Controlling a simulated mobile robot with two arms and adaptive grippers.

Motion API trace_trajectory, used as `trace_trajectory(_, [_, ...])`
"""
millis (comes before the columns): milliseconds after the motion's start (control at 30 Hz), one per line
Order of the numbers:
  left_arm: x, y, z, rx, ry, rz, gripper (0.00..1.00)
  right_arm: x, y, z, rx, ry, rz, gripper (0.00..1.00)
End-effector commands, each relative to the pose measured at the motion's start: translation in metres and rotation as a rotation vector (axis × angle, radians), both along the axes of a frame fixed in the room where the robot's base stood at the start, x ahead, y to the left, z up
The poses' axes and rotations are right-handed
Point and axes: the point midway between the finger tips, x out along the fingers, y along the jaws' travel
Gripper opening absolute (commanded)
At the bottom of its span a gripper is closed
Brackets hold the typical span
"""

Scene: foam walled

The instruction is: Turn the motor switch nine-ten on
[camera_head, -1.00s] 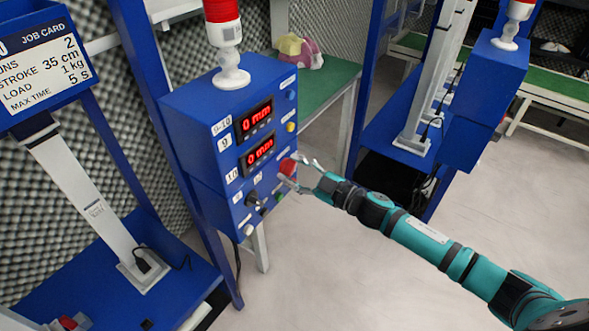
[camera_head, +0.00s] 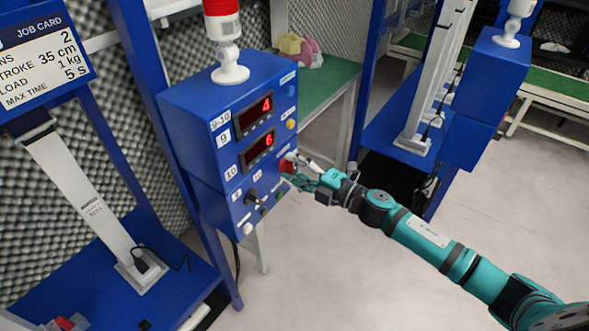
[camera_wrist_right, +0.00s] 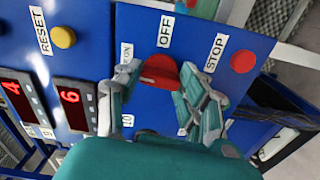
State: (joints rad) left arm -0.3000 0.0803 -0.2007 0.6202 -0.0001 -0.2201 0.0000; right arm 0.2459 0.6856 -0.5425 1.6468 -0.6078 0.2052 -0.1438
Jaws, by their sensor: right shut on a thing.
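The blue control box (camera_head: 190,125) labelled 9-10 stands at centre left in the head view. Its red rotary switch (camera_wrist_right: 160,72) shows in the right wrist view, with an ON label at its upper left and an OFF label above it. My right gripper (camera_wrist_right: 157,85) has one finger on each side of the red knob and is shut on it. In the head view my right gripper (camera_head: 291,172) is at the box's right front edge and partly covers the switch. My left gripper is not in view.
Red displays (camera_head: 254,116) read 4 and 6. A red STOP button (camera_wrist_right: 243,61) sits right of the switch, and a yellow RESET button (camera_wrist_right: 63,37) is farther left. A black lever switch (camera_head: 251,196) is lower on the box. A green table (camera_head: 325,88) stands behind.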

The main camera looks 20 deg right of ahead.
Motion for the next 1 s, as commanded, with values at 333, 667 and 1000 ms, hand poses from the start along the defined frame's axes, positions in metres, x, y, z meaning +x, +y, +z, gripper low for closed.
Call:
trace_trajectory(333, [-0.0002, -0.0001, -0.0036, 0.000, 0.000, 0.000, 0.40, -0.0005, 0.0001, -0.0010, -0.091, -0.070, 0.001, 0.08])
trace_trajectory(667, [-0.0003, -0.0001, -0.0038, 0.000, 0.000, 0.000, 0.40, -0.0006, 0.0002, -0.0010, -0.105, -0.080, 0.001, 0.08])
trace_trajectory(1000, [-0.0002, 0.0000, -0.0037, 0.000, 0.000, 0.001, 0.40, -0.0004, 0.0002, -0.0010, -0.104, -0.078, 0.001, 0.62])
